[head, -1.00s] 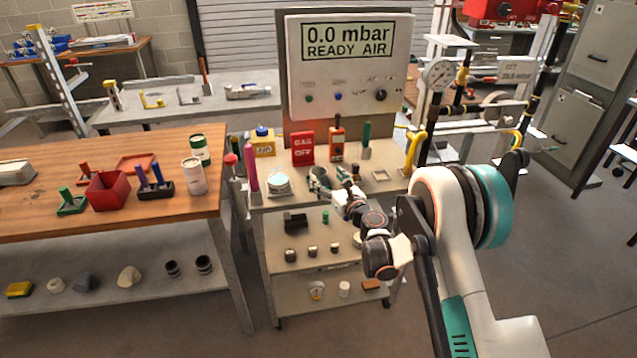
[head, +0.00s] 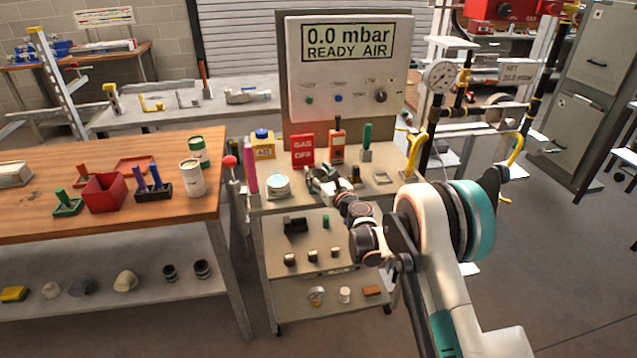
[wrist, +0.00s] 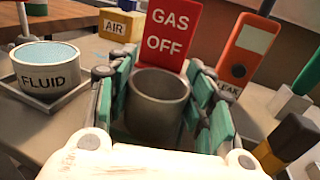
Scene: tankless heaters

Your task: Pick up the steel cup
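The steel cup (wrist: 160,103) is a grey, open-topped cylinder standing upright on the cart top. In the wrist view my gripper (wrist: 163,95) has its teal-padded fingers on both sides of the cup. The fingers are spread, and the cup sits between them. Whether a pad touches the cup wall is hard to tell. The cup's lower front is partly hidden by the gripper body. In the head view my gripper (head: 322,186) is low over the cart top, and the cup is mostly covered by it.
A FLUID dish (wrist: 47,68) on a square tray is at left. A red GAS OFF sign (wrist: 168,32) stands just behind the cup. An orange leak detector (wrist: 247,50) and a black-and-yellow item (wrist: 288,142) are at right. A yellow AIR box (wrist: 120,25) is behind.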

